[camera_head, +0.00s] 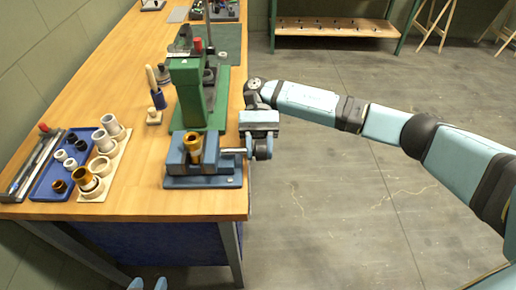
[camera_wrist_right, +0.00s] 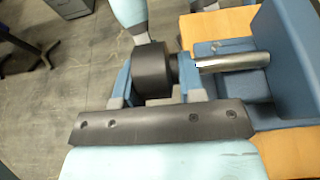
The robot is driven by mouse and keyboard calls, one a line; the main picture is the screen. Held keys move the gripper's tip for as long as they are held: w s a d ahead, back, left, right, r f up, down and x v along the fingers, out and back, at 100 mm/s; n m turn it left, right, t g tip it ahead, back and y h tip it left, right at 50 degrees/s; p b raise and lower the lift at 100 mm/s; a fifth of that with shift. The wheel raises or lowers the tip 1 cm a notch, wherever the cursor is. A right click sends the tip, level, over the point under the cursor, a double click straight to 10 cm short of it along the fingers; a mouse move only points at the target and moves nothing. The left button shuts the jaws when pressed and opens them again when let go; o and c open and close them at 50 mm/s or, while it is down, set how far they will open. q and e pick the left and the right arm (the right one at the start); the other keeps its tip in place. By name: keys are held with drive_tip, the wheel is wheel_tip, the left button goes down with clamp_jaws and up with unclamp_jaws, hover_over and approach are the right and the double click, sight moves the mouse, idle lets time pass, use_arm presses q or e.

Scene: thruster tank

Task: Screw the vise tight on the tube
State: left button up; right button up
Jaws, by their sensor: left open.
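The blue vise (camera_head: 203,176) sits at the table's near right edge, its screw bar pointing right. A gold-brown tube (camera_head: 194,142) stands upright between its jaws; I cannot tell whether both jaws press on it. My right gripper (camera_head: 263,148) is at the screw's outer end. In the right wrist view, its fingers (camera_wrist_right: 155,85) lie on either side of the black round knob (camera_wrist_right: 152,68), shut on it. The bare metal screw (camera_wrist_right: 230,62) runs from the knob into the vise (camera_wrist_right: 290,60).
A green press (camera_head: 190,95) stands just behind the vise. At the left are a blue tray (camera_head: 62,180) with small rings and a beige board (camera_head: 118,160) with white rings and another tube.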

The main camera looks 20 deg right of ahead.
drive_tip(key=o, duration=0.8)
drive_tip(key=shift+d+f, duration=0.1)
drive_tip(key=shift+d, duration=0.25)
drive_tip(key=shift+c, duration=0.2)
drive_tip(key=shift+s+d, duration=0.15)
drive_tip(key=shift+a, duration=0.25)
drive_tip(key=shift+w+d+r, duration=0.1)
drive_tip(key=shift+w+r, duration=0.1)
drive_tip(key=shift+w, duration=0.2)
drive_tip(key=v, duration=1.3)
